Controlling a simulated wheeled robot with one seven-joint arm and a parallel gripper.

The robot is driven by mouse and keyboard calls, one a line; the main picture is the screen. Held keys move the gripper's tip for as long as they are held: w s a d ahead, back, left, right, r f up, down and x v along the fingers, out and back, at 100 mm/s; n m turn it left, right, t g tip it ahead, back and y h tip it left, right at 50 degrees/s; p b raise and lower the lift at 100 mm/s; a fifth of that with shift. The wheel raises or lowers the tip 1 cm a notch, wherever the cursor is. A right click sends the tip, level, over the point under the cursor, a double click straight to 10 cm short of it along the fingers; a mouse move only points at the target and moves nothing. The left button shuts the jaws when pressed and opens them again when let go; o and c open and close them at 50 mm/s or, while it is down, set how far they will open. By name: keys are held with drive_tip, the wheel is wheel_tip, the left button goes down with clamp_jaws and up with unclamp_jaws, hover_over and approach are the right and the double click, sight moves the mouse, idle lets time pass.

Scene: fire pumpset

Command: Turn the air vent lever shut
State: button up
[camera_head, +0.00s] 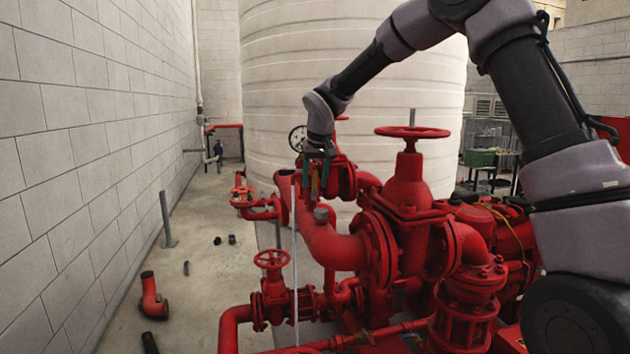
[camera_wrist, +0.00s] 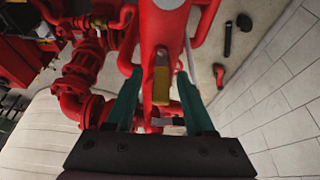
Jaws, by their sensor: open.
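My gripper (camera_head: 316,180) is open above the big red pipe (camera_head: 333,245) in the head view. In the wrist view its two teal fingers (camera_wrist: 159,76) stand apart on either side of a brass-yellow, bar-like part (camera_wrist: 161,85) on the red pipe. This part looks like the air vent lever, though I cannot be sure. Gaps show between it and both fingers. A small grey piece (camera_wrist: 166,121) lies crosswise nearer the palm. In the head view the fingers and wrist largely hide the vent.
A grey cap (camera_head: 321,214) sits on the pipe near my fingers. A pressure gauge (camera_head: 298,138) is close behind my wrist. A large red handwheel (camera_head: 412,132) stands to the right, a smaller one (camera_head: 273,259) below. Loose pipe pieces (camera_head: 153,296) lie on the floor left, with free room around.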

drive_tip(key=shift+c, duration=0.3)
clamp_jaws()
drive_tip(key=shift+w+d, duration=0.1)
drive_tip(key=shift+d, duration=0.05)
idle(1.1)
